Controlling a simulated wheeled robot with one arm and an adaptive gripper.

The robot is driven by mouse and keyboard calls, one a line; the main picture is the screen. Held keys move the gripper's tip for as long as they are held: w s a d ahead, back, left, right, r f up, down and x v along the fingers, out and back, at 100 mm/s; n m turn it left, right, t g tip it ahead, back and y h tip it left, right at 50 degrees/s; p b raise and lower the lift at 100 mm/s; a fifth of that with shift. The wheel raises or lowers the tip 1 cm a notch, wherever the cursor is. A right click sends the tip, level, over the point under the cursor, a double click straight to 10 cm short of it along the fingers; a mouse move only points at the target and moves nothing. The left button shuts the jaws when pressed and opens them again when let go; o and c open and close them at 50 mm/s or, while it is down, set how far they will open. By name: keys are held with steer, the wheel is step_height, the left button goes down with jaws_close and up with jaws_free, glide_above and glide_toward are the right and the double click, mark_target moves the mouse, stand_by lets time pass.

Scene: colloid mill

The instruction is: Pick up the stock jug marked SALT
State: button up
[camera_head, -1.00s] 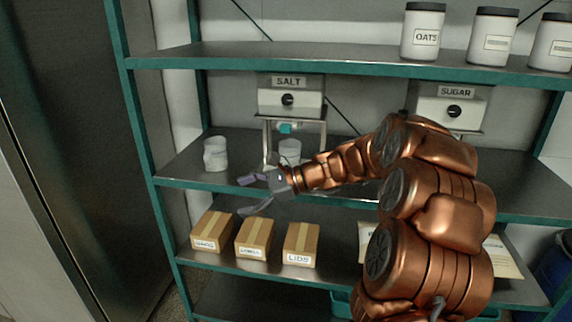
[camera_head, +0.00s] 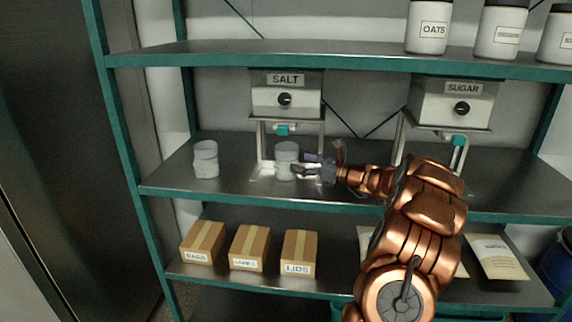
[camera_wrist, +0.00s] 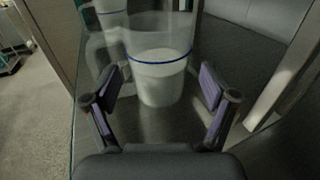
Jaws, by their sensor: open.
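A clear jug (camera_head: 286,160) with white contents stands on the middle shelf, under the dispenser marked SALT (camera_head: 286,98). In the wrist view the near jug (camera_wrist: 160,75) has a blue line round it, with white fill up to about that line. I see no readable marking on the jug itself. My gripper (camera_head: 308,165) is at the jug's right side, pointing left. In the wrist view my gripper (camera_wrist: 158,88) is open, its fingers spread to the left and right of the jug's near side, not closed on it.
Another jug (camera_head: 206,160) stands on the same shelf to the left. The SALT dispenser's metal legs stand around the near jug. A SUGAR dispenser (camera_head: 452,102) is at right. Boxes (camera_head: 250,248) sit on the shelf below.

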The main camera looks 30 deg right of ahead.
mark_target(297, 161)
steer(key=shift+p+x, duration=0.5)
steer(key=shift+x, duration=2.05)
steer(key=shift+c, duration=0.2)
steer(key=c, duration=1.2)
steer(key=shift+a+r, duration=0.1)
